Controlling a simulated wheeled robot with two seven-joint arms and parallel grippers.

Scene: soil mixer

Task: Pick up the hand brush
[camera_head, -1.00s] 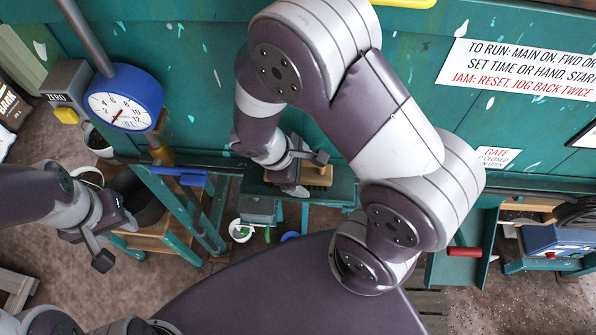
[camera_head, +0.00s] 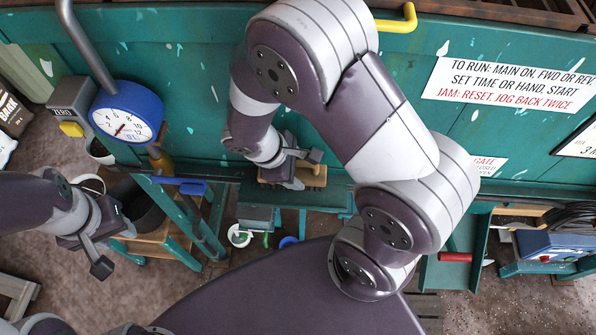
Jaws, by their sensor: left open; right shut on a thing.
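The hand brush (camera_head: 313,181), a tan wooden block with darker bristles, is at my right gripper (camera_head: 296,172), in front of the green machine wall. The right gripper is shut on it and hides part of it. The brush is just above or at the green ledge (camera_head: 335,196); I cannot tell if they touch. My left gripper (camera_head: 110,240) is open and empty at the left, near a wooden stand, well away from the brush.
A blue-rimmed dial (camera_head: 126,113) is fixed at the left of the green wall. A wooden stand (camera_head: 152,240) with green legs holds a dark bucket (camera_head: 142,205). A white pail (camera_head: 239,236) is on the floor below the ledge. A blue control box (camera_head: 548,246) is at the right.

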